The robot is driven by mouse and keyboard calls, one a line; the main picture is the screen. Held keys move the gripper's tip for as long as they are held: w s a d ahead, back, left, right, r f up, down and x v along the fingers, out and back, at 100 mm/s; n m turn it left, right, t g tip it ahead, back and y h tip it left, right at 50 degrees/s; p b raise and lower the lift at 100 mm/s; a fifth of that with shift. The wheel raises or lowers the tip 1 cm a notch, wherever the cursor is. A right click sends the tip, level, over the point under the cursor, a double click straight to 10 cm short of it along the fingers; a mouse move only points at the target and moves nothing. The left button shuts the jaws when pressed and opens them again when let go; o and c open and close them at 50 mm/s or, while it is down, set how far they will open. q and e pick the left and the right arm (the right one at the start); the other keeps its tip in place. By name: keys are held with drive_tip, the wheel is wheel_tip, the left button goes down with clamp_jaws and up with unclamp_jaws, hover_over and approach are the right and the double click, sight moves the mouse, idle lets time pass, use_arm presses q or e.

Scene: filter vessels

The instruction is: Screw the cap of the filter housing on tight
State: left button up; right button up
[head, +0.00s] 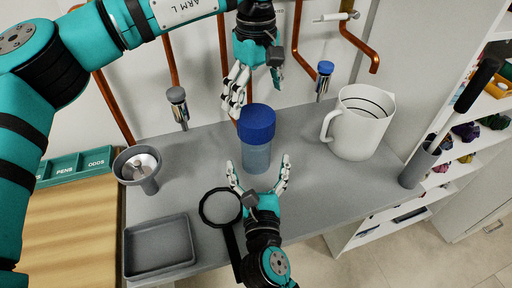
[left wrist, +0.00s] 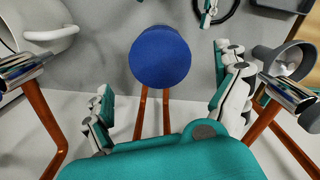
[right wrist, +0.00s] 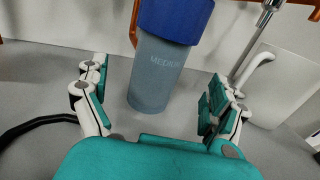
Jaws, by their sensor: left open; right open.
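The filter housing (head: 256,156) is a translucent blue-grey cylinder standing upright on the grey counter, with its blue cap (head: 257,122) on top. In the left wrist view the cap (left wrist: 160,57) shows from above, ahead of the open fingers of my left gripper (left wrist: 168,105). My left gripper (head: 254,88) is open and empty above the cap, apart from it. My right gripper (head: 258,172) is open, its fingers on either side of the housing's lower body at the front. In the right wrist view the housing body (right wrist: 158,72) stands between and beyond the fingers, apparently untouched.
A white pitcher (head: 361,124) stands right of the housing. A grey funnel (head: 139,167) and a grey tray (head: 158,246) are at left. Copper pipes with taps (head: 178,105) run along the back wall.

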sight(257, 154)
drive_tip(key=w, duration=0.6)
drive_tip(key=shift+w+a, duration=0.15)
drive_tip(key=shift+w, duration=0.05)
